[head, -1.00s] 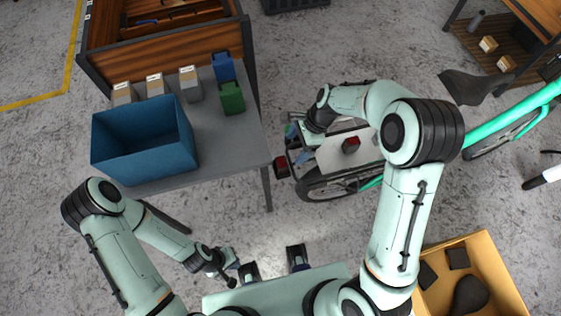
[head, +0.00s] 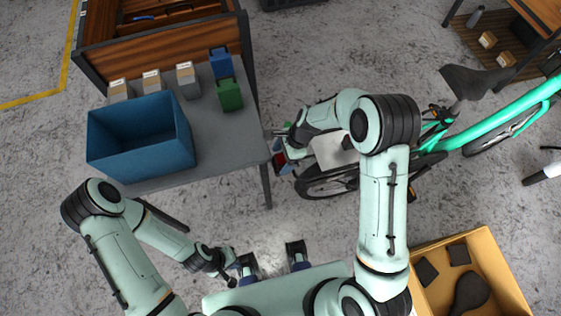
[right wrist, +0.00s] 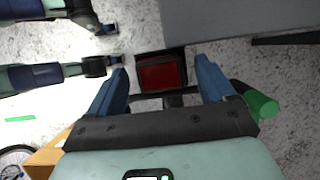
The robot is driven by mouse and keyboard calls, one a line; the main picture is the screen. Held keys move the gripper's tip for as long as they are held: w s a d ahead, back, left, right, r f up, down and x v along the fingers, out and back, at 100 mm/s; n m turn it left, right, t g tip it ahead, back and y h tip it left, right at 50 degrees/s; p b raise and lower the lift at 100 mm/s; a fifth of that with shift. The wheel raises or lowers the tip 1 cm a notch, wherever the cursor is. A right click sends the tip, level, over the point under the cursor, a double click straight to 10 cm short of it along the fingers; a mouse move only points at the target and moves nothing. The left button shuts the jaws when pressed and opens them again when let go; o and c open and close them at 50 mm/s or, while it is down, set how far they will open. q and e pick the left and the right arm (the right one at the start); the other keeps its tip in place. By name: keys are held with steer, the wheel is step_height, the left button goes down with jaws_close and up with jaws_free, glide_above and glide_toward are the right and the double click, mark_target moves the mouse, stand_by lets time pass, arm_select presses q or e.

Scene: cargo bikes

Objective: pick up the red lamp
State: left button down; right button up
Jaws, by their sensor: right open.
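The red lamp (head: 280,163) is a small red block in a dark housing at the rear end of the green bike, just off the right edge of the grey table. In the right wrist view the red lamp (right wrist: 162,77) faces the camera, between and just beyond the blue fingertips. My right gripper (head: 278,145) is at the lamp and partly covers it in the head view. The right gripper (right wrist: 160,70) is open, with a finger on each side of the lamp and visible gaps. My left gripper (head: 234,268) is low in the head view, empty, away from the lamp.
The grey table (head: 225,155) holds a blue bin (head: 140,165), a green container (head: 229,95), a blue container (head: 221,62) and several small boxes. The bike's wheel (head: 325,185) and frame lie under my right arm. An orange crate (head: 425,300) stands at lower right.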

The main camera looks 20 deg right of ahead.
steer(key=c, duration=1.2)
steer(key=shift+o, duration=0.2)
steer(key=shift+r, duration=0.1)
